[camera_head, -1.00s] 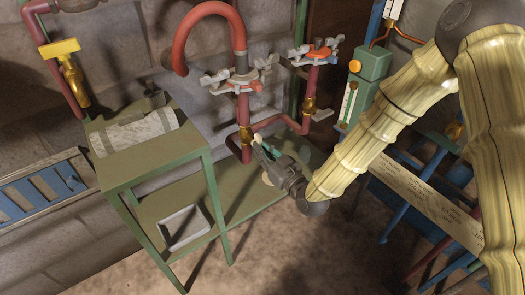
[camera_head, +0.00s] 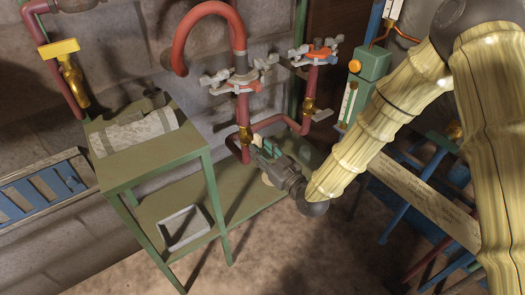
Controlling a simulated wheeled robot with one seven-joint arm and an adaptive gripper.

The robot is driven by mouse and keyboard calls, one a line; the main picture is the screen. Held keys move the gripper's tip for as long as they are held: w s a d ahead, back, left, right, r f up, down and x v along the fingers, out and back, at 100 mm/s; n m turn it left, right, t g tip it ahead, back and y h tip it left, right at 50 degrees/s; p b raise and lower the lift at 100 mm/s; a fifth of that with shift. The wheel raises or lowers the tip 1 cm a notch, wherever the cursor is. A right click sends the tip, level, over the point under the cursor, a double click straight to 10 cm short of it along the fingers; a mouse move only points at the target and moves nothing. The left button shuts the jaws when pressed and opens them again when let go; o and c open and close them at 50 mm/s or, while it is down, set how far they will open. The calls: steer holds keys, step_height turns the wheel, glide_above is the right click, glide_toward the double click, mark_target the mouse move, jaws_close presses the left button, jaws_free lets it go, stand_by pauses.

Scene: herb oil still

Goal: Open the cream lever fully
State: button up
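My gripper (camera_head: 265,152) is low at the centre, beside the brass valve (camera_head: 245,136) on the lower red pipe. Its dark body points up and left, and its teal-marked fingertips are close to that valve. I cannot tell whether they touch anything. No clearly cream lever shows at this valve; the fingers may hide one. A pale grey-white lever (camera_head: 321,115) sticks out to the right of the second brass valve (camera_head: 308,104). A pale cream round patch (camera_head: 267,179) shows just below my gripper.
A green stand (camera_head: 130,165) with a rolled cloth (camera_head: 135,134) is left of my gripper. A grey tray (camera_head: 184,228) lies on the lower green shelf. Red pipes with clamps (camera_head: 235,82) rise behind. A plank (camera_head: 420,195) with writing lies right, below my arm.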

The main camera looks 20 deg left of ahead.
steer(key=v, duration=1.2)
stand_by(0.4)
steer(key=s+d+f+m+g+h, duration=0.25)
steer(key=d+f+h, duration=0.35)
steer(key=f, duration=0.6)
steer(key=s+d+f+m+g+h, duration=0.6)
steer(key=s+d+f+m, duration=0.1)
steer(key=s+d+f, duration=1.2)
steer(key=s+d+m+g+h, duration=0.2)
steer(key=s+d+g, duration=0.1)
steer(key=s+d, duration=0.4)
step_height(320, 180, up, 18)
steer(key=p, duration=1.7)
steer(key=shift+a+f, duration=0.2)
steer(key=shift+t, duration=0.25)
